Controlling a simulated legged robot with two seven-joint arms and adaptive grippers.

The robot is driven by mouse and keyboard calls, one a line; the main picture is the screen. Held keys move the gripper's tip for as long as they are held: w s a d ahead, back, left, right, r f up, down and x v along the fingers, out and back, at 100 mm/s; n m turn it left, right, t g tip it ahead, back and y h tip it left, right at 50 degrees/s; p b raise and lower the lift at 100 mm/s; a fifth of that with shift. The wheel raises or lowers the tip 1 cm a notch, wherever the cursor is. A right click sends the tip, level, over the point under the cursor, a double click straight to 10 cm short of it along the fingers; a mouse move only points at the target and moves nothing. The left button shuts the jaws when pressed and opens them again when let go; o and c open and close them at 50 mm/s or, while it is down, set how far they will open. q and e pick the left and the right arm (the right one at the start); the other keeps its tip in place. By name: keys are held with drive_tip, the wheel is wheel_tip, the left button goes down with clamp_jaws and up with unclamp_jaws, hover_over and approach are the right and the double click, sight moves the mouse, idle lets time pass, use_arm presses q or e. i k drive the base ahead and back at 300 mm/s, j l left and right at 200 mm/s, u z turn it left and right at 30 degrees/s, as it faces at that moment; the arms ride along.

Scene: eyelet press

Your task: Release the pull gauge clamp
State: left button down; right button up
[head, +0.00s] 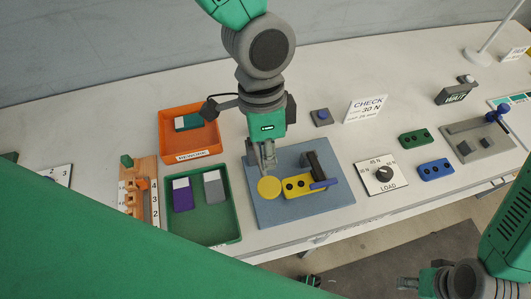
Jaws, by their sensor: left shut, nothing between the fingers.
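A blue-grey plate (265,212) carries a dark clamp-like bracket (316,163) with a blue lever (323,184). A yellow strip with dark holes (297,188) lies on the plate, its right end by the bracket and lever. A yellow disc (269,187) sits at the strip's left end. My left gripper (263,168) points down just behind the disc, shut and empty, left of the bracket and apart from the lever. My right gripper (408,285) is low at the right, off the table's front edge; its finger opening is unclear.
A LOAD dial (383,175) stands right of the plate. A green tray (203,239) with purple and grey pieces and an orange REWORK tray (190,147) are left. Green (415,138) and blue (436,169) strips lie right, near a grey device with a blue knob (491,116).

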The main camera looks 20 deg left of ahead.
sight(317, 175)
drive_tip(key=k, duration=1)
